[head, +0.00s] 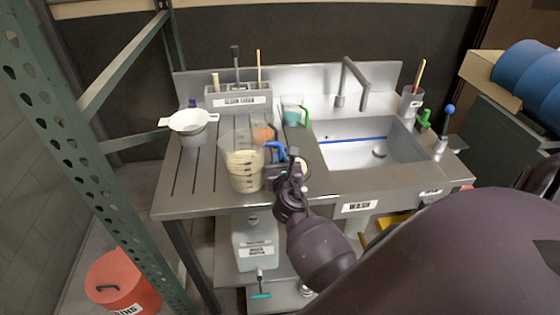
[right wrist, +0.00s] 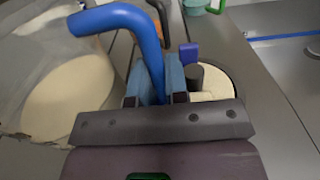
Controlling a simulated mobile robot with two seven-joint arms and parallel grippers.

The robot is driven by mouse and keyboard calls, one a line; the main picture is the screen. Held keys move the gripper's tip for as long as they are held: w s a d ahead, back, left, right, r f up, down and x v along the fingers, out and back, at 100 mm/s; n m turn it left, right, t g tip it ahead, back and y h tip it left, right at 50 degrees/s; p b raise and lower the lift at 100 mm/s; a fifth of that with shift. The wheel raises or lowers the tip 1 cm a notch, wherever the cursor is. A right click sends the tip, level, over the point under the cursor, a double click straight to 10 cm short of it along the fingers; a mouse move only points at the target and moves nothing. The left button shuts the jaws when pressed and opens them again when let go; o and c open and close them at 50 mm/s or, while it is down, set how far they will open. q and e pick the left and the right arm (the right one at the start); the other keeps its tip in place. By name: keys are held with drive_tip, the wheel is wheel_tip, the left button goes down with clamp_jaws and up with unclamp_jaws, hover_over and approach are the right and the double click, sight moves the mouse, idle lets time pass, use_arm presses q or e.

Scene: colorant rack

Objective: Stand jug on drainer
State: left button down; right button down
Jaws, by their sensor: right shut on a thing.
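The clear jug (head: 243,172) with black markings and a blue handle (head: 275,150) appears upright near the front of the grooved steel drainer (head: 187,172). Whether its base touches the surface cannot be told. My right gripper (head: 284,165) is shut on the handle, at the jug's right side. In the right wrist view the blue handle (right wrist: 145,35) runs down between the fingers (right wrist: 156,85). The jug's clear wall and a cream-coloured area (right wrist: 70,95) show on the left there. My left gripper is not in view.
A white pan-like vessel (head: 188,122) stands at the drainer's back left. A labelled rack (head: 238,98) and a green-handled cup (head: 293,112) stand behind the jug. The sink (head: 365,150) lies to the right. A green metal post (head: 75,130) stands at left.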

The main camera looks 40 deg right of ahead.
drive_tip(key=c, duration=1.1)
unclamp_jaws()
drive_tip(key=shift+f, duration=0.1)
drive_tip(key=shift+r, duration=0.2)
drive_tip(key=v, duration=1.2)
drive_tip(key=shift+s+a+f+m+g+y+b, duration=0.15)
drive_tip(key=shift+s+a+f+m+g+y, duration=0.5)
drive_tip(key=shift+s+a+f+m+y, duration=2.65)
drive_tip(key=shift+s+d+f+m+g+h+b, duration=0.2)
drive_tip(key=shift+s+d+f+m+g, duration=1.1)
drive_tip(key=shift+m, duration=4.95)
drive_tip(key=shift+s+a+f+m+t+y+b, duration=0.1)
drive_tip(key=shift+s+a+f+m+y, duration=1.45)
drive_tip(key=shift+f+m, duration=2.35)
drive_tip(key=shift+d+r+m, duration=0.2)
drive_tip(key=shift+r+m, duration=0.65)
